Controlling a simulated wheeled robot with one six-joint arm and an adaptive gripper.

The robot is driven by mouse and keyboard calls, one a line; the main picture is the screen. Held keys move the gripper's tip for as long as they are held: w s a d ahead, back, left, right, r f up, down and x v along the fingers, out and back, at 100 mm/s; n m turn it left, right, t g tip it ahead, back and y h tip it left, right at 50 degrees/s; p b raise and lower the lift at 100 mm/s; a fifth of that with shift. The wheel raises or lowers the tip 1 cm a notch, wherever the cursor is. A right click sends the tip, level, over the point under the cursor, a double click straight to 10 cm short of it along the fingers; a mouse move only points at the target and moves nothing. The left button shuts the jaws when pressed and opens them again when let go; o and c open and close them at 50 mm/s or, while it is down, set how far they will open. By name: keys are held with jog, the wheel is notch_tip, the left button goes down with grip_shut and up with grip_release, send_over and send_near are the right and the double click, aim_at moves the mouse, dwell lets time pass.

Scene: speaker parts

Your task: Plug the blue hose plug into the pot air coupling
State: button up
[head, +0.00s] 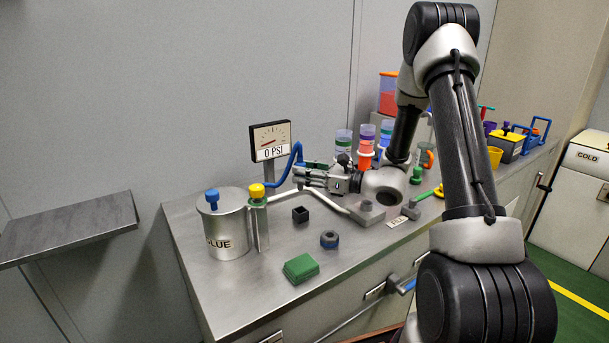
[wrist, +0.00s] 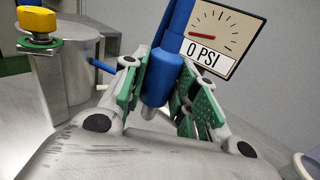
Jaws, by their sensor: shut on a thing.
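The blue hose plug (wrist: 157,88) is between the green pads of my gripper (wrist: 158,105) in the wrist view, its blunt end toward the wrist camera. My gripper (head: 308,179) is shut on it, above the steel worktop beside the gauge. The blue hose (head: 285,163) runs from the gauge to the gripper in the head view. The pot (head: 222,231), a steel cylinder labelled GLUE with a blue knob, stands apart to the left of my gripper. A small blue rod (wrist: 103,66) shows near the pot in the wrist view; I cannot tell if it is the air coupling.
A pressure gauge (head: 270,138) reading 0 PSI stands behind. A yellow-and-green cap (head: 257,193) tops a post beside the pot. A black cube (head: 300,215), a dark ring (head: 329,240) and a green block (head: 300,268) lie in front. Cups stand behind to the right.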

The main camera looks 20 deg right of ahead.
aim_at(304, 164)
jog(key=shift+r, duration=2.7)
